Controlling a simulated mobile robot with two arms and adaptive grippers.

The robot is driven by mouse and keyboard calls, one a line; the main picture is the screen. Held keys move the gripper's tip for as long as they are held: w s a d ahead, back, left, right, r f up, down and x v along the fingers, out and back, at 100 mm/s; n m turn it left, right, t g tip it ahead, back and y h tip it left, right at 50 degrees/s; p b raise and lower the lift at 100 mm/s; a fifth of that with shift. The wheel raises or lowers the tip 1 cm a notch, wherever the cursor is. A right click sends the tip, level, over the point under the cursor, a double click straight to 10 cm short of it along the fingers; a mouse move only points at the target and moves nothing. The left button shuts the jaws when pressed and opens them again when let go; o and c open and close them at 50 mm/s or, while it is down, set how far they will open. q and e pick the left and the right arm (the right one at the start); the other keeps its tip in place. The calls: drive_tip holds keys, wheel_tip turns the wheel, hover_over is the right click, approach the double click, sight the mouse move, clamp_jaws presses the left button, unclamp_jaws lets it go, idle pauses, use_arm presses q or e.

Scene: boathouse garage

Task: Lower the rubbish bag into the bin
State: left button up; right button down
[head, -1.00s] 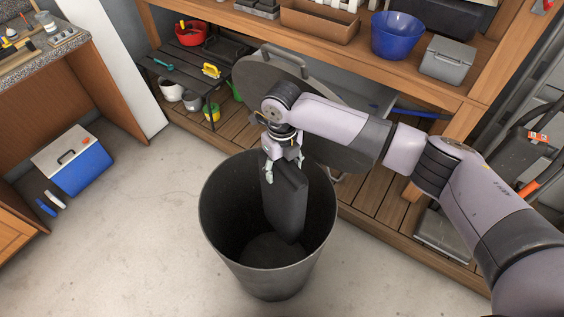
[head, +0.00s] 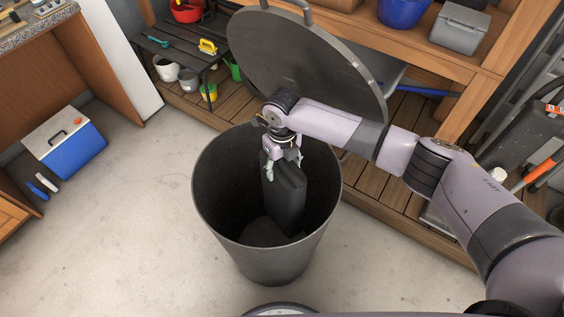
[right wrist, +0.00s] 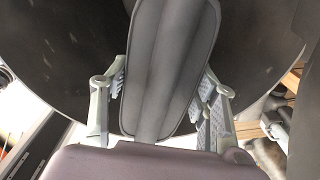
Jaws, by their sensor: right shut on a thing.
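The rubbish bag (head: 287,200) is a dark grey, upright, block-like shape. My right gripper (head: 282,163) is shut on its top and holds it inside the mouth of the bin. The bin (head: 268,264) is a tall, round, dark grey tub with an open top. In the right wrist view the bag (right wrist: 168,70) is between the two fingers of the right gripper (right wrist: 162,98). Whether the bag touches the bin floor cannot be told. A round grey lid (head: 305,60) with a handle stands tilted up behind the bin. My left gripper is out of view.
A wooden workbench (head: 470,65) with a slatted lower shelf is behind the bin. A low black bench (head: 170,48) with small pots stands at the back left. A blue and white cooler (head: 66,146) is on the floor at left. The floor between is clear.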

wheel_tip(320, 180, down, 9)
drive_tip(key=b, duration=0.6)
drive_tip(key=shift+f, duration=0.15)
drive_tip(key=c, duration=0.5)
unclamp_jaws()
wheel_tip(320, 180, up, 12)
idle(0.4)
